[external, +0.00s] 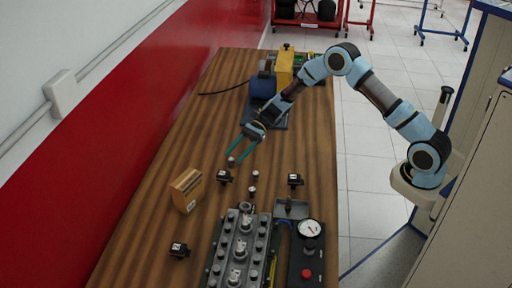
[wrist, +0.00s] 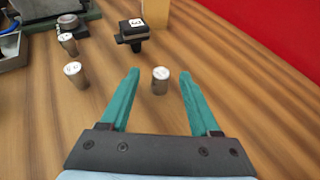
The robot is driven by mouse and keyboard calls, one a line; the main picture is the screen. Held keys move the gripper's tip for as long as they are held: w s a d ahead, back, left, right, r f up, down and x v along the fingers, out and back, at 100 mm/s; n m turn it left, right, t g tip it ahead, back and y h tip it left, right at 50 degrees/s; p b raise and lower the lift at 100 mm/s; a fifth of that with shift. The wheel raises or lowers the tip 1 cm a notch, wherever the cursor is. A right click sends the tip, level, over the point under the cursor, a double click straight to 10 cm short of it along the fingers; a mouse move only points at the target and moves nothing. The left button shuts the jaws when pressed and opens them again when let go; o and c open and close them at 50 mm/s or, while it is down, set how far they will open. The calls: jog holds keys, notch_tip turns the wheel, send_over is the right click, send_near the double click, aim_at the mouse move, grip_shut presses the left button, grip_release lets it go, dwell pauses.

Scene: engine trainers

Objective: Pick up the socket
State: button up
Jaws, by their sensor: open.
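Several small silver cylindrical sockets stand upright on the wooden table. One socket (wrist: 160,82) shows between the fingertips of my gripper (wrist: 159,72) in the wrist view, with gaps on both sides. In the external view this socket (external: 231,161) is just below the teal fingertips of my gripper (external: 236,157). My gripper is open and empty, pointing down toward the table. I cannot tell exactly how high the fingertips are above it. Two other sockets stand to the left in the wrist view, one nearer (wrist: 76,76) and one farther (wrist: 68,44).
A black part with a numbered label (wrist: 133,33) stands just beyond the socket. An engine block (external: 240,248) and a gauge box (external: 307,255) fill the table's near end. A blue-and-yellow machine (external: 264,84) stands behind my gripper.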

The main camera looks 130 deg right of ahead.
aim_at(225, 166)
jog(key=p+x, duration=0.2)
jog(key=x, duration=0.4)
jog(key=shift+w, duration=0.25)
grip_shut()
dwell(0.4)
